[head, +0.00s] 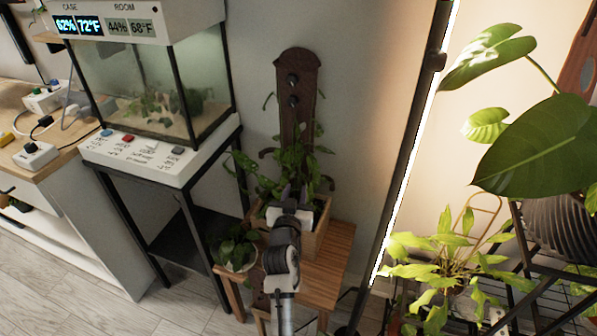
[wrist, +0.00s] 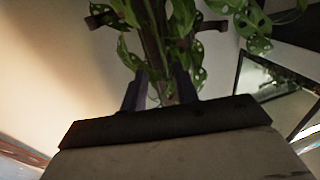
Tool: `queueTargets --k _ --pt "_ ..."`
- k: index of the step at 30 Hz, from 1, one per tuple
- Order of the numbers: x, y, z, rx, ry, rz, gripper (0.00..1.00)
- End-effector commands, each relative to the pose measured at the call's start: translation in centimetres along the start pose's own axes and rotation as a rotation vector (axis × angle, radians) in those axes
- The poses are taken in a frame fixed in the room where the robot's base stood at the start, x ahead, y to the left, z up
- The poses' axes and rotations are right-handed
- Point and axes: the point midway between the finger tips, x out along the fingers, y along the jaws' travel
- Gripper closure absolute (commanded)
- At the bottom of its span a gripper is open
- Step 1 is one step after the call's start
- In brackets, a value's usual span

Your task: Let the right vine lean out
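A leafy vine plant (head: 292,160) grows up a dark brown upright board (head: 298,70) with two dark knobs and short side arms. It stands in a wooden planter box (head: 308,243). Leaves spread to both sides of the board; I cannot clearly separate a right vine from the rest. My gripper (head: 293,192) is in front of the plant's lower part and hides some of it. In the wrist view my gripper (wrist: 160,88) has its fingers apart, with foliage (wrist: 182,20) and the brown post (wrist: 153,35) beyond them. I cannot tell whether a finger touches a leaf.
The planter stands on a wooden bench (head: 338,245) beside a small potted plant (head: 237,250). A glass case (head: 150,85) on a black stand is at left. A bright light strip (head: 412,150) and large-leaved plants (head: 535,150) are at right. Bare wall surrounds the board's top.

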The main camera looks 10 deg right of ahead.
Motion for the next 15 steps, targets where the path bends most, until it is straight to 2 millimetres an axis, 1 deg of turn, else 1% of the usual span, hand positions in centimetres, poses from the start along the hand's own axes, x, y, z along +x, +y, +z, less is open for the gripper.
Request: queueTargets --k 1,6,10,15 --pt "1.2 0.0 -0.3 0.0 0.0 0.002 0.7" --pt "4.6 0.0 -0.3 0.001 0.0 0.001 0.7" --pt "6.5 0.0 -0.2 0.0 0.0 0.0 0.7" --pt "7.7 -0.1 -0.1 -0.001 0.001 -0.001 0.7"
